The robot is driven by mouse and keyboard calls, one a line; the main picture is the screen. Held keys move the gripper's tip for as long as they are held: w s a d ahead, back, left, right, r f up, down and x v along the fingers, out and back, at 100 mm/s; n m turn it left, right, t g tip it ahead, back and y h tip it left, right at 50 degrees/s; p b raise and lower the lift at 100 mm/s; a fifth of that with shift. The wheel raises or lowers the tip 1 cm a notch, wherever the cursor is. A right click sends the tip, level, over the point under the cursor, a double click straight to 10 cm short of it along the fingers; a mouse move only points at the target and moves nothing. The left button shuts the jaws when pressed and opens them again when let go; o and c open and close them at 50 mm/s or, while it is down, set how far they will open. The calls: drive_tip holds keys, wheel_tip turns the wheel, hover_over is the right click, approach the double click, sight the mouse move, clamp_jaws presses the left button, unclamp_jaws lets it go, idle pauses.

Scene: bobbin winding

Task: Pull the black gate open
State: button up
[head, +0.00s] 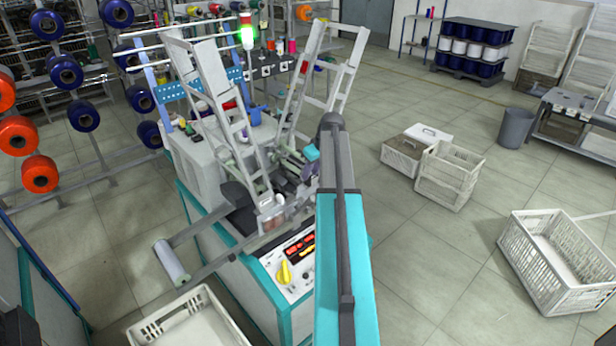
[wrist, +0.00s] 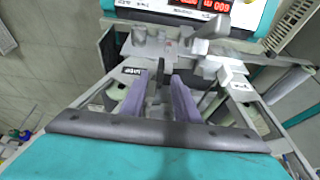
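My gripper (wrist: 159,84) shows in the wrist view as two purple-grey fingers, spread apart. A narrow dark upright piece (wrist: 160,69), which may be the black gate, stands between the fingertips. I cannot tell whether either finger touches it. In the head view my gripper (head: 308,171) is partly hidden behind my arm, at the winding machine (head: 259,262). A flat black part (head: 240,194) shows on the machine to the left of my gripper in that view. I cannot tell whether it belongs to the gate.
The machine's control panel (head: 297,257) has red displays and a yellow knob. Two pale ladder-like frames (head: 222,97) rise above the machine. A white crate (head: 190,322) stands at its front left. More crates (head: 450,172) stand on the right, with clear floor around them.

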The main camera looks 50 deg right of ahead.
drive_tip(key=shift+p+x, duration=0.4)
drive_tip(key=shift+x, duration=1.45)
clamp_jaws()
